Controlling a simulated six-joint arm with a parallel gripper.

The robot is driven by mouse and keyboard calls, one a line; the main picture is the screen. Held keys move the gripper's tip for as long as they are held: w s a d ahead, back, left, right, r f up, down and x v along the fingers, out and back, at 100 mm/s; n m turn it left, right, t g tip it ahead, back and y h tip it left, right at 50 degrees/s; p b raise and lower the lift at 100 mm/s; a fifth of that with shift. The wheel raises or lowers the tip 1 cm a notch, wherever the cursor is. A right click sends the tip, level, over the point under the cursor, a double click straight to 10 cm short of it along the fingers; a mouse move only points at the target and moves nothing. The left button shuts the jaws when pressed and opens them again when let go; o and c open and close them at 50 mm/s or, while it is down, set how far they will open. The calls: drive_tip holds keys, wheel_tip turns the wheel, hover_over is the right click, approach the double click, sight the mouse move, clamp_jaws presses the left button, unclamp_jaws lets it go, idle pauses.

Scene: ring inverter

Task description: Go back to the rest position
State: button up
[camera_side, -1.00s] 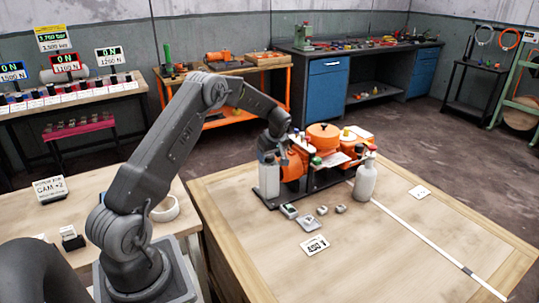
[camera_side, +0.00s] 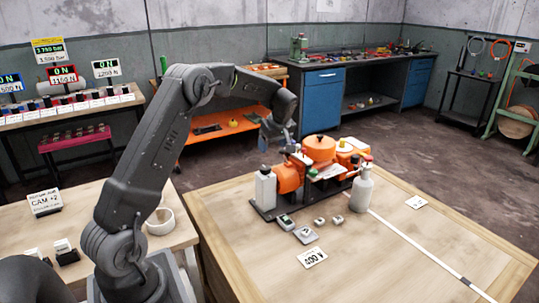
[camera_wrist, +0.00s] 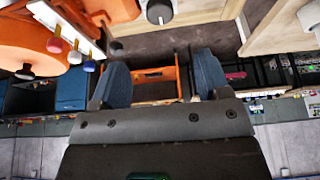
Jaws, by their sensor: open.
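My gripper (camera_side: 280,134) is raised above the back left part of the orange machine (camera_side: 320,148) on the wooden table. In the wrist view my gripper (camera_wrist: 163,75) shows two blue-grey fingers spread apart with nothing between them. The machine stands on a dark base plate, with a white bottle (camera_side: 265,186) at its left end and another white bottle (camera_side: 361,190) at its right front. In the wrist view part of the orange machine (camera_wrist: 40,35) shows at the upper left. The fingertips are small and partly unclear in the side view.
Small grey and white parts (camera_side: 305,235) and a label card (camera_side: 312,257) lie in front of the machine. A second wooden table (camera_side: 95,230) with a tape roll (camera_side: 160,221) is at the left. The table's right side is mostly clear, with a white strip (camera_side: 425,245).

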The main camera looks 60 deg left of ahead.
drive_tip(key=shift+v, duration=1)
drive_tip(key=s+d+r+m+t+h, duration=0.1)
drive_tip(key=s+d+r+m, duration=0.35)
drive_tip(key=d, duration=0.35)
drive_tip(key=s+d+r+m+t, duration=0.2)
drive_tip(key=s+d+r+m, duration=0.1)
drive_tip(key=s+d+r, duration=0.4)
drive_tip(key=s+d+f+m+t+h, duration=0.2)
drive_tip(key=s+d+m, duration=0.8)
drive_tip(key=s+d, duration=0.5)
drive_tip(key=shift+s+f+m+t+h, duration=0.2)
drive_tip(key=shift+s+m+t+h, duration=0.15)
drive_tip(key=shift+s+h, duration=0.55)
drive_tip(key=shift+s+d, duration=0.1)
drive_tip(key=shift+d, duration=0.05)
drive_tip(key=shift+c, duration=0.4)
